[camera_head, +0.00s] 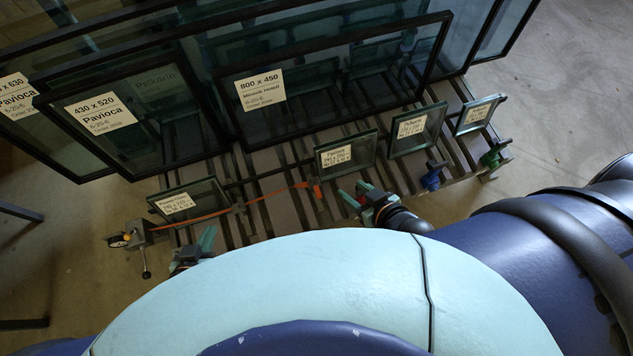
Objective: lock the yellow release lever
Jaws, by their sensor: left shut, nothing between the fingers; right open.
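A small yellow part (127,237) shows on a grey device (141,236) at the left front corner of the rack. It is too small to tell whether it is the release lever or how it is set. My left gripper (208,238) is to the right of that device, apart from it, shut and empty, partly hidden behind my own body. My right gripper (354,195) is open and empty over the front of the rack, far to the right of the yellow part.
An orange strap (208,214) runs from the device to an orange clip (316,188). Small glass panes (346,152) line the front and large framed panes (330,85) stand behind. A blue knob (432,178) and a green knob (494,156) are at the right.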

